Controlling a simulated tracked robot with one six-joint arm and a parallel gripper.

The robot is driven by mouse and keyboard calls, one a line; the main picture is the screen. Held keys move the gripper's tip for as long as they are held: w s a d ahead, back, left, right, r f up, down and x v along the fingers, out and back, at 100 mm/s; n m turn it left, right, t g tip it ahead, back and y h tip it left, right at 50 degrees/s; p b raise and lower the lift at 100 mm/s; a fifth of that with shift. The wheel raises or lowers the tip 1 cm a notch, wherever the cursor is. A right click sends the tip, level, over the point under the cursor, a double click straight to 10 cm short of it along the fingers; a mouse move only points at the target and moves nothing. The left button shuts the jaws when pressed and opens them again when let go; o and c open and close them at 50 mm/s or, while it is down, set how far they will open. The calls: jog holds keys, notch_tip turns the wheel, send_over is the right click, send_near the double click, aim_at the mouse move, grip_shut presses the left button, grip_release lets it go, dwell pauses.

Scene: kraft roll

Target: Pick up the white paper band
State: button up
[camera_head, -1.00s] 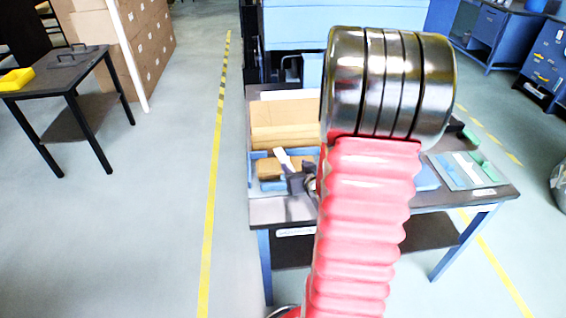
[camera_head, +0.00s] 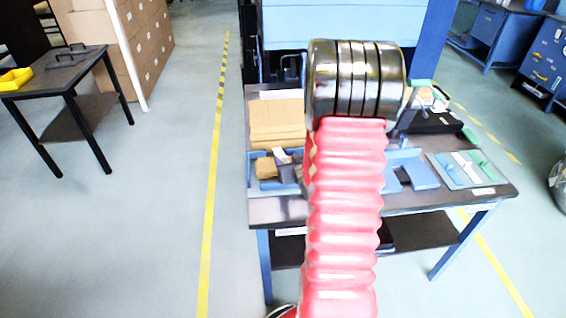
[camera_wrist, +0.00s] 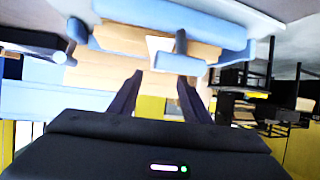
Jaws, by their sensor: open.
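A white paper piece that looks like the band (camera_head: 282,155) shows by the brown kraft roll (camera_head: 264,168) in a blue tray (camera_head: 256,184) on the workbench. In the wrist view the white band (camera_wrist: 154,45) lies against the brown roll (camera_wrist: 118,39), partly hidden by a blue bar of the tray (camera_wrist: 182,65). I cannot tell whether it goes all around the roll. My gripper (camera_wrist: 160,80) is open and empty, its dark fingers apart and pointing toward the roll and band. In the head view my red arm hides most of the gripper.
A cardboard box (camera_head: 275,120) stands behind the tray. Right of my arm are a blue holder (camera_head: 417,172), a black box (camera_head: 435,122) and a pale board (camera_head: 460,175) with green and white pieces. A black side table (camera_head: 70,68) stands left, with clear floor between.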

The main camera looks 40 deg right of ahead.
aim_at(285, 157)
jog(key=shift+w+d+f, duration=0.15)
jog(key=shift+w, duration=0.15)
jog(key=shift+f, duration=0.1)
jog(key=shift+x, duration=2.6)
jog(key=shift+s+d+f, duration=0.1)
jog(key=shift+s+d, duration=0.05)
jog(key=shift+s, duration=0.05)
jog(key=shift+c, duration=0.5)
jog(key=c, duration=0.9)
